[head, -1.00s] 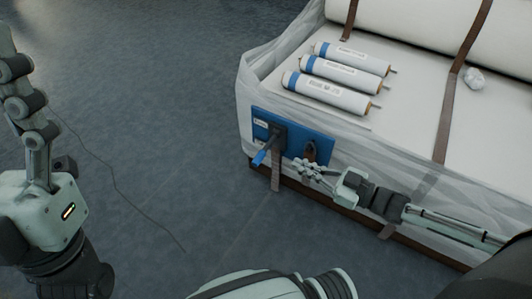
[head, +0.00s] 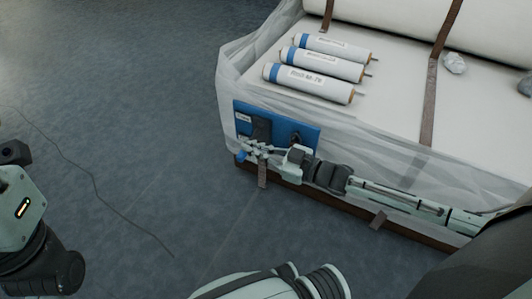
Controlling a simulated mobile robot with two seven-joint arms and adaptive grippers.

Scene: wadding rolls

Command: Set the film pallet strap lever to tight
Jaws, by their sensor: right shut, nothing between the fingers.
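The blue panel (head: 309,136) is fixed on the front side of the wrapped pallet. The strap lever's black body (head: 261,127) sits on its left half. The lever's blue handle tip (head: 241,157) shows just left of my right gripper and points down and left. My right gripper (head: 254,149) is shut and empty. It is in front of the lever's lower part and hides much of the handle. I cannot tell whether it touches the handle. My left gripper is out of view; only part of my left arm shows at the left edge.
Several labelled white rolls with blue bands lie on the pallet top (head: 390,110). Brown straps (head: 430,105) cross it, and a crumpled wad (head: 454,63) lies to the right. A thin cable (head: 92,192) runs over the open grey floor at left.

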